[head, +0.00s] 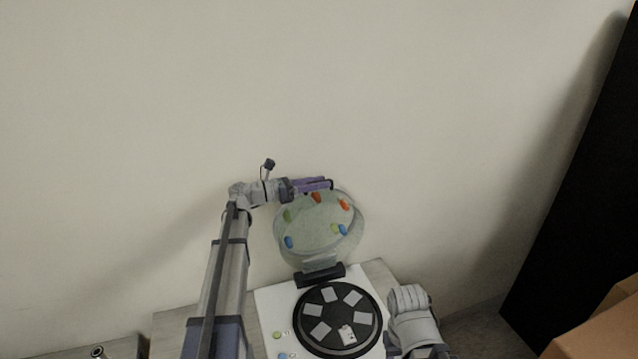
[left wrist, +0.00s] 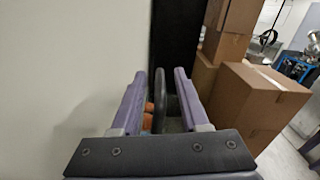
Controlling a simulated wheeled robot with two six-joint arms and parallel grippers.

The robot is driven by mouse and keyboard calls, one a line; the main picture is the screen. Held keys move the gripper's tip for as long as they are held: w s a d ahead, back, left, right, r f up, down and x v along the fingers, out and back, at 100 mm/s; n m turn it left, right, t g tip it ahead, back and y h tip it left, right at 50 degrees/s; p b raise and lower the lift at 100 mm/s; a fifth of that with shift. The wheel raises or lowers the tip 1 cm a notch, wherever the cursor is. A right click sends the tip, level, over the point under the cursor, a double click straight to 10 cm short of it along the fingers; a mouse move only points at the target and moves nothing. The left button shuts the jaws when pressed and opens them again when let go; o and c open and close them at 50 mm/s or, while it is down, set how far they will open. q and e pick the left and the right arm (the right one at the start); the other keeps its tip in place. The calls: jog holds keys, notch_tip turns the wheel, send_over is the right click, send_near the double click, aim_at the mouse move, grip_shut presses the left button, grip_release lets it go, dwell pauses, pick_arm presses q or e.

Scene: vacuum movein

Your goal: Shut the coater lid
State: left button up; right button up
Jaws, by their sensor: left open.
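The coater (head: 265,303) is a white box with a black round plate (head: 310,340) on top, carrying several pale squares. Its clear domed lid (head: 318,245) stands raised on a black hinge at the plate's back edge, with several coloured pieces showing on it. My left gripper (head: 330,184) is open at the top edge of the raised lid. In the left wrist view, the lid's dark rim (left wrist: 160,98) and orange pieces show between its two purple fingers (left wrist: 158,85); contact cannot be told. Part of my right arm shows beside the coater, but its gripper does not.
A pale wall (head: 150,120) rises close behind the coater and lid. A black upright panel (head: 575,190) and cardboard boxes (head: 600,335) stand at the right; boxes also show in the left wrist view (left wrist: 258,100). A small metal item (head: 97,351) is at lower left.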

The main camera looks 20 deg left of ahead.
pick_arm(q)
jog(key=shift+w+d, duration=0.15)
jog(key=shift+d, duration=0.05)
grip_shut()
dwell(0.3)
dwell(1.1)
